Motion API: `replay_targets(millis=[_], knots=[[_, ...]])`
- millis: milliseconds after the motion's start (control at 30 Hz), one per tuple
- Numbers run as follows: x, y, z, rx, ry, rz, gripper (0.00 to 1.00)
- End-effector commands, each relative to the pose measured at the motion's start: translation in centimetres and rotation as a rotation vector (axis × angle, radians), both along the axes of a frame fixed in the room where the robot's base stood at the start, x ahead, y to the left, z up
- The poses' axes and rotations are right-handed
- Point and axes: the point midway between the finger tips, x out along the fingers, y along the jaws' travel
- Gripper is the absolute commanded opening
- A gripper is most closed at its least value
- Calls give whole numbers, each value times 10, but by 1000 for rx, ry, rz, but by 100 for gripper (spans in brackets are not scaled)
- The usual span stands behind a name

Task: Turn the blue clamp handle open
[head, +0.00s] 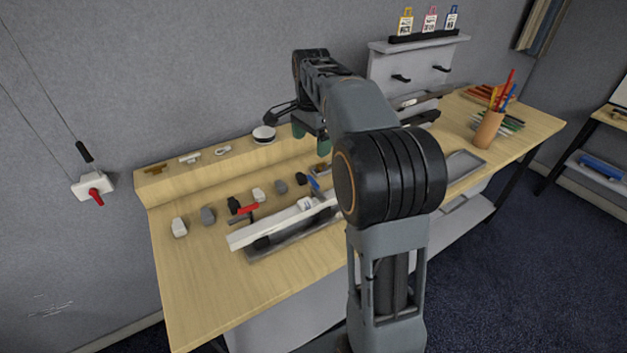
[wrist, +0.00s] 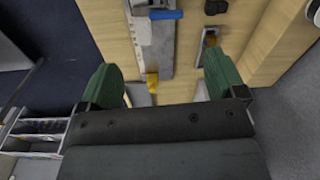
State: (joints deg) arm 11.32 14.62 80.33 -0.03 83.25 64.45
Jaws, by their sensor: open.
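The blue clamp handle (head: 314,184) shows as a small blue piece on the workbench, just left of my arm. In the wrist view the blue handle (wrist: 166,14) lies crosswise near the top edge, on a grey metal and white part. My gripper (head: 311,138) hangs above the bench behind the blue handle. In the wrist view its green fingers (wrist: 162,84) are spread wide with nothing held between them. The handle is beyond the fingertips and apart from them. My arm hides part of the clamp area in the head view.
A red handle (head: 249,208) lies left of the blue one, near a long white rail (head: 285,222). A yellow piece (wrist: 152,82) shows between the fingers in the wrist view. Several small blocks stand at the left. A pencil cup (head: 488,130) stands at the right.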

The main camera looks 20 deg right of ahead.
Motion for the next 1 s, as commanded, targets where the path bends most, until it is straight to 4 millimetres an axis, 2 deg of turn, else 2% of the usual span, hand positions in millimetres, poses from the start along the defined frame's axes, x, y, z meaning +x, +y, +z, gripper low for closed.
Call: replay_targets(millis=[100,267,700,1000], knots=[[12,-9,-7,7,23,-90,89],[17,-13,-21,10,35,-136,89],[17,-12,-101,9,35,-135,89],[17,-12,-136,9,31,-135,89]])
